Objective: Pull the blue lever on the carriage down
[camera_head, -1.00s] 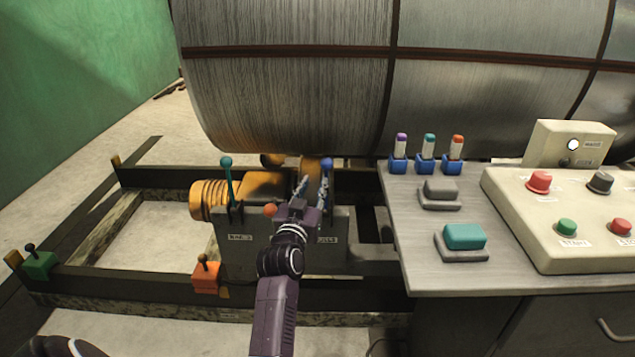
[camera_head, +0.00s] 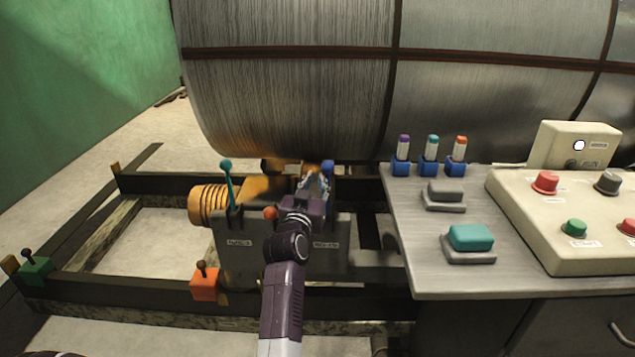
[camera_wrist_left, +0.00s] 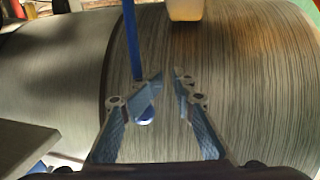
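The blue lever (camera_head: 328,167) stands at the right of the carriage (camera_head: 285,245), and its knob shows just right of my left gripper. My left gripper (camera_head: 316,184) reaches over the carriage top from the front, its fingers close against the lever in this view. The lever's blue rod (camera_wrist_left: 132,40) runs down behind the left finger, and a rounded blue end shows beside that finger, on the inner side. Whether they touch I cannot tell. My right gripper is out of view.
A teal lever (camera_head: 228,185) stands at the carriage's left and an orange knob (camera_head: 270,213) between. A large metal drum (camera_head: 290,90) rises behind. A grey console table (camera_head: 410,255) is close on the right. An orange box with a small lever (camera_head: 204,285) sits in front.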

